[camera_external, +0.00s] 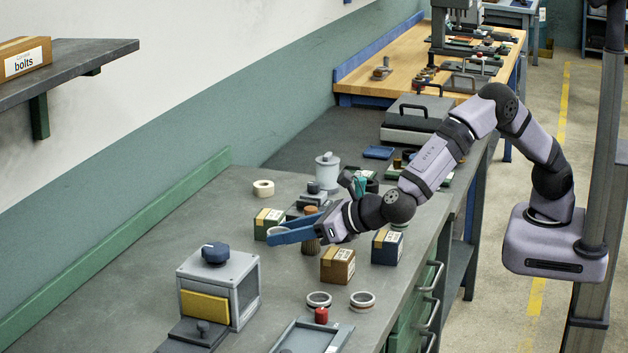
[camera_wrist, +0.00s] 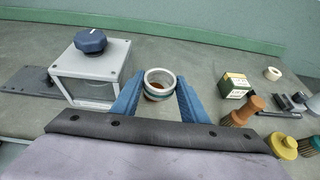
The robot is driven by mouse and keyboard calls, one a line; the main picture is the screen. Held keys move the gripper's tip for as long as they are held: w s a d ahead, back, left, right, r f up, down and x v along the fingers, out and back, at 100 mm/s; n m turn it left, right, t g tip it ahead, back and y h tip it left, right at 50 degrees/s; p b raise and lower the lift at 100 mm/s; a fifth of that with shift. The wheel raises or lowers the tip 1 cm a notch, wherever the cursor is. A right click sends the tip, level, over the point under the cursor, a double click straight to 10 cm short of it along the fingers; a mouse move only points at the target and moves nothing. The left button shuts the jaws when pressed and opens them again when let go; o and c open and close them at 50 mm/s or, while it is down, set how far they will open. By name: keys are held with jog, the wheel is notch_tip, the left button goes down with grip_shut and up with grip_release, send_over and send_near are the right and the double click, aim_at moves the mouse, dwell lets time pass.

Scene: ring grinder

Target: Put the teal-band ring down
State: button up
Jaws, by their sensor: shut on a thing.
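My gripper (camera_external: 288,234) has long blue fingers that point left over the bench. It is shut on a silver ring with a teal band (camera_wrist: 160,92), held between the fingertips. In the external view the ring (camera_external: 277,231) is partly hidden by the fingers. It appears to be above the bench top (camera_external: 130,290), but its exact height is unclear. In the wrist view I look through its opening, where something brownish shows. A grey box-shaped machine with a blue knob (camera_external: 217,280) stands to the left of the gripper; it also shows in the wrist view (camera_wrist: 90,72).
Two rings (camera_external: 319,299) (camera_external: 362,301) lie near the front edge beside a small red piece (camera_external: 321,315). Several cartons, including a brown one (camera_external: 338,265), and brushes stand around the gripper. Bare bench lies between the machine and the green wall rail (camera_external: 120,245).

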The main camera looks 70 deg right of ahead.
jog(key=w+d+f+m+h+b, duration=0.2)
jog(key=w+d+f+h+b, duration=0.15)
jog(key=w+d, duration=0.35)
jog(key=d+r, duration=0.1)
jog(key=w+d+r+m+h, duration=0.1)
jog(key=r, duration=0.1)
jog(key=d+r+m+g, duration=0.1)
jog(key=shift+w+d+r+h+b, duration=0.25)
jog(key=shift+w+h+b, duration=0.05)
jog(key=shift+h, duration=0.05)
jog(key=shift+f, duration=0.1)
jog(key=shift+f+p, duration=0.75)
jog(key=shift+f, duration=4.15)
jog(key=shift+f, duration=0.1)
jog(key=shift+f+b, duration=0.4)
jog(key=shift+b, duration=0.05)
